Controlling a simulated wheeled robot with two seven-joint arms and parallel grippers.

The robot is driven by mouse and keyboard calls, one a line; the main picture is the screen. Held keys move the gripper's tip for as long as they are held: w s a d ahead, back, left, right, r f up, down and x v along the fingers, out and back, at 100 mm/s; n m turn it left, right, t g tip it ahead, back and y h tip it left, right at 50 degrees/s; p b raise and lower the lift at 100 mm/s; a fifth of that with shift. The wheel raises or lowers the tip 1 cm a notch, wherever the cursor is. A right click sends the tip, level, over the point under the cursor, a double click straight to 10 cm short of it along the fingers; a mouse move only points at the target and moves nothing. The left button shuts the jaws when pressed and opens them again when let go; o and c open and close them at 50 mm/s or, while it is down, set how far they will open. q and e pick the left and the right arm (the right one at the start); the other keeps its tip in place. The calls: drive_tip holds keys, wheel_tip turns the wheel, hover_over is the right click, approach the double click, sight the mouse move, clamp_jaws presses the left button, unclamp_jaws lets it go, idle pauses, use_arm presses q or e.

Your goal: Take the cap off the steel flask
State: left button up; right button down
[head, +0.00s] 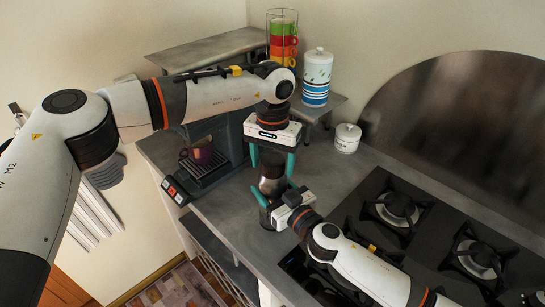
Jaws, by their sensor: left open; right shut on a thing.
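My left gripper (271,172) points down from above, open, with one teal finger on each side of the top. Whether the fingers touch it I cannot tell. My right gripper (274,191) comes in from the lower right and is shut on the flask's body below the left fingers.
A coffee machine (212,150) with a dark red mug (199,152) stands left of the flask. A black gas hob (420,235) lies to the right. Behind are a rack of coloured cups (283,42), a striped canister (317,78) and a small white pot (347,138).

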use_arm(q)
drive_tip(key=c, duration=1.1)
drive_tip(key=shift+o, duration=0.2)
drive_tip(key=n, duration=1.3)
drive_tip(key=shift+n, duration=0.3)
drive_tip(key=n, duration=0.4)
drive_tip(key=shift+r, duration=0.1)
drive_tip(key=n, duration=0.4)
drive_tip(key=shift+n, duration=0.3)
drive_tip(key=n, duration=0.6)
drive_tip(key=shift+n, duration=0.3)
drive_tip(key=n, duration=1.9)
drive_tip(key=shift+r+n, duration=0.1)
drive_tip(key=shift+n, duration=0.2)
drive_tip(key=n, duration=0.5)
drive_tip(key=shift+r, duration=0.15)
